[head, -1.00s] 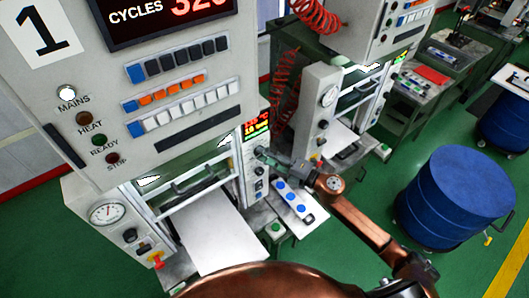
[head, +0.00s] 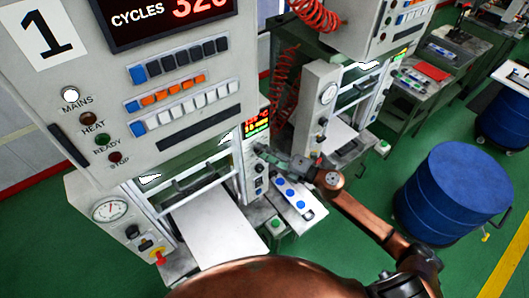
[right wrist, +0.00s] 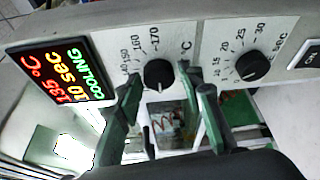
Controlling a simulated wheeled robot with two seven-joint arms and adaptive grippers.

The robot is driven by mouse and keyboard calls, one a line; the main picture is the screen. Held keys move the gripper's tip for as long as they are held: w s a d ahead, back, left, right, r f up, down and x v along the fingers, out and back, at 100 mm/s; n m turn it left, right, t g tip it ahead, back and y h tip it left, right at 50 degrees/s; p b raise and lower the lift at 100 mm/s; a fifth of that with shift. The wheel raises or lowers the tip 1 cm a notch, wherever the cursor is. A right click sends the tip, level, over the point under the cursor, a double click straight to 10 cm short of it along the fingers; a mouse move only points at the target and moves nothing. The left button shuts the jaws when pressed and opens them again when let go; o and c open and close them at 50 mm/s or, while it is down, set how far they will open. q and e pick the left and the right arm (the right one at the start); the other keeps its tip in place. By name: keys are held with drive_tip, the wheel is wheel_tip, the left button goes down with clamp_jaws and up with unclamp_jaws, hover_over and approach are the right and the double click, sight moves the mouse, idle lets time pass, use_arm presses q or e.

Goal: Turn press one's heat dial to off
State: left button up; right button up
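Press one (head: 170,150) stands at the left of the head view, marked with a large 1. Its heat dial (right wrist: 157,73) is a black knob on the °C scale in the right wrist view. My right gripper (right wrist: 158,74) is at that dial, with one green-grey finger on each side of it. The fingers are apart, and I cannot tell whether they touch the knob. In the head view this gripper (head: 267,153) is at the narrow panel on the press's right side. My left gripper is out of view.
The seconds dial (right wrist: 252,66) sits right of the heat dial. The display (right wrist: 62,77) reads 135 °C, 10 sec, COOLING. A shelf with blue buttons (head: 290,193) lies below my right gripper. A second press (head: 320,95) and a blue drum (head: 455,195) stand to the right.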

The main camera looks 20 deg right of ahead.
drive_tip(key=shift+o, duration=0.9)
drive_tip(key=shift+s, duration=0.1)
drive_tip(key=v, duration=1.1)
drive_tip(key=shift+s+d, duration=0.3)
